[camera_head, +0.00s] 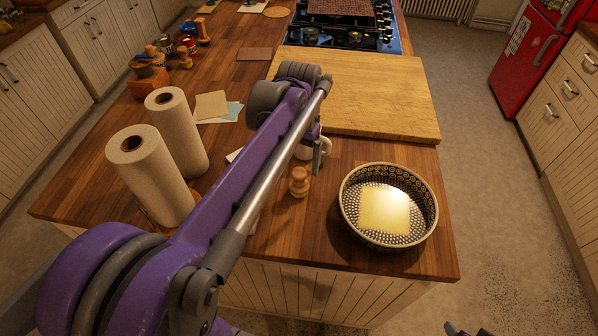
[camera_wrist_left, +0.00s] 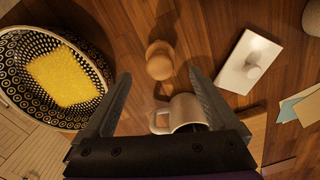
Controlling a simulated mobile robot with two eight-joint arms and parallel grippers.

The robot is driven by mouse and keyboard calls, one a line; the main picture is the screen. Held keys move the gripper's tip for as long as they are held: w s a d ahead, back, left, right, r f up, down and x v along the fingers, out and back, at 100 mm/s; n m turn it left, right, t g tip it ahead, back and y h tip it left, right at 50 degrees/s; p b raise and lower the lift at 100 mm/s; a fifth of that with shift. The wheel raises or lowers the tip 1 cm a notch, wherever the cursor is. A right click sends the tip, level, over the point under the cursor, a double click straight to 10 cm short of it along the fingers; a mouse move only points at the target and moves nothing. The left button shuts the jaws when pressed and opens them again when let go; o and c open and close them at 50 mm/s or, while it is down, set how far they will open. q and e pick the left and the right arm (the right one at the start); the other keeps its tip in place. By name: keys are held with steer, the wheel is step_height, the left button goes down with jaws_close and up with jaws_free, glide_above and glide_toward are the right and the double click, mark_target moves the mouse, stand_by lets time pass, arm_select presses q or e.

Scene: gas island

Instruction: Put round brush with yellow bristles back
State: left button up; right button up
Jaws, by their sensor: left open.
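A small round wooden piece with a knob on top (camera_head: 299,181) stands upright on the wooden counter, left of the patterned bowl; it looks like the round brush, but no yellow bristles show. It also shows in the left wrist view (camera_wrist_left: 160,62), ahead of and between my fingers. My left gripper (camera_wrist_left: 159,74) is open and empty above the counter. In the head view the left gripper (camera_head: 317,150) is mostly hidden by my arm. Dark parts at the bottom right edge may be my right gripper (camera_head: 462,315); its jaws are unclear.
A patterned bowl (camera_head: 428,208) holds a yellow sponge (camera_head: 385,209) near the counter's front edge. A light mug (camera_wrist_left: 185,112) stands close to the brush. A white block with a knob (camera_wrist_left: 248,63), paper rolls (camera_head: 150,175) and a cutting board (camera_head: 360,95) are around.

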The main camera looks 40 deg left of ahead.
arm_select(q)
step_height(320, 180, up, 4)
steer(key=shift+f, duration=0.15)
steer(key=shift+s+d, duration=0.1)
steer(key=shift+d, duration=0.15)
steer(key=s+d+f+t, duration=0.2)
steer(key=s+d+f, duration=0.1)
steer(key=d+f, duration=0.1)
steer(key=s+d+f+m+t, duration=0.1)
steer(key=s+d+f+t, duration=0.1)
steer(key=s+d+f, duration=0.2)
steer(key=s+d+f+m+t, duration=0.1)
steer(key=s+d+f, duration=0.2)
steer(key=d, duration=0.1)
steer(key=shift+s+d+f+t, duration=0.2)
steer(key=shift+d+f+t, duration=0.2)
